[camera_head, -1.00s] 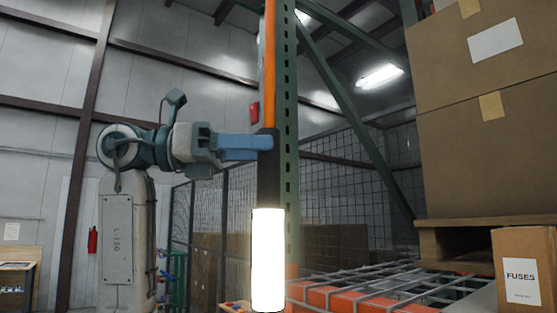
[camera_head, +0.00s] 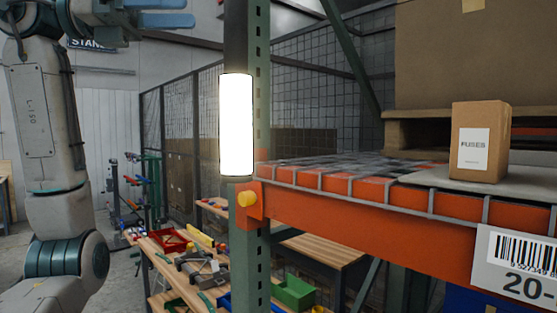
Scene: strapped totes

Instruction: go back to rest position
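My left arm comes in from the left. Its gripper (camera_head: 176,12) is at the top edge, partly cut off. Its two blue fingers point right with a narrow gap between them, and I see nothing held there. The fingertips end left of a glowing white lamp tube (camera_head: 236,125) with a dark top, which stands upright against the green rack post (camera_head: 261,80). In the picture the fingers are apart from the post and lamp. My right gripper is not in view.
An orange rack beam (camera_head: 370,231) with a wire shelf runs right from the post. A box labelled FUSES (camera_head: 480,141) stands on it, with a larger carton (camera_head: 475,55) behind. A wooden workbench (camera_head: 165,262) with tools and bins lies below. Floor shows between my arm and the bench.

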